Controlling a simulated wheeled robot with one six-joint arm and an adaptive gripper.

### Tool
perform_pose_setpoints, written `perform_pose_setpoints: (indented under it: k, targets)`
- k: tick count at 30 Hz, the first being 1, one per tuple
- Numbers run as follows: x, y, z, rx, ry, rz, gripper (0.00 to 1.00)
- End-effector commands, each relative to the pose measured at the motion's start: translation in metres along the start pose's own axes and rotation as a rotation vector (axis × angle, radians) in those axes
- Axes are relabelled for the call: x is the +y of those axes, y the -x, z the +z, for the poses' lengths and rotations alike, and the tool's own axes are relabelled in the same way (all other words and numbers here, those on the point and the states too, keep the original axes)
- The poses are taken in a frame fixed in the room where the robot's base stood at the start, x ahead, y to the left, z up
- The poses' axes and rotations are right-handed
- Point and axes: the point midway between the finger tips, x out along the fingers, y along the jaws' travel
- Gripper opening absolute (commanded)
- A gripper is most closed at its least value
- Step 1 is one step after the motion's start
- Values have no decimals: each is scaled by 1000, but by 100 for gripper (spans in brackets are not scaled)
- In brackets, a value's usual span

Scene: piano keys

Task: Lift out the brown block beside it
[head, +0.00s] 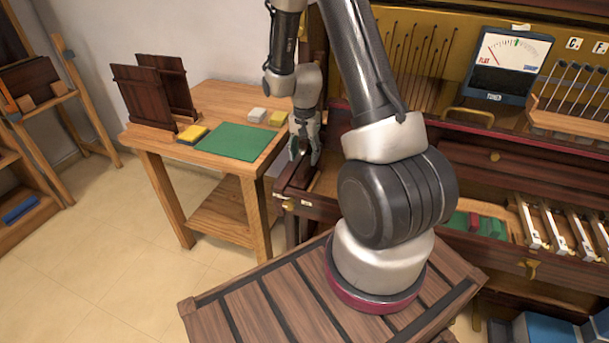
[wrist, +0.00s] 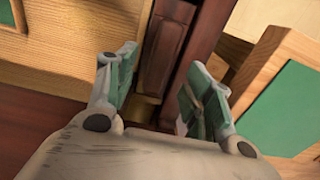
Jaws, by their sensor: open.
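In the wrist view, a long reddish-brown block (wrist: 163,50) lies in a narrow slot beside a dark red case wall (wrist: 202,55). My gripper (wrist: 160,66) is open, with its green-padded fingers apart and the block's near part between them in the picture. I cannot tell whether either finger touches it. In the head view my gripper (head: 305,150) points down at the left end of the opened piano case (head: 318,208). The block is not clearly distinguishable there, partly hidden by my gripper and arm.
The mat also shows in the wrist view (wrist: 295,110). A tuning meter (head: 510,60) and white keys (head: 555,230) are on the right.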

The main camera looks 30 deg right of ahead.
Motion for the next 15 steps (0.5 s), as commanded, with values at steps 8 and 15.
perform_pose_setpoints:
  k: [8, 15]
  targets:
    - [0, -39, 2, -2, 1, 2, 52]
    - [0, -42, 2, 0, 2, 0, 52]
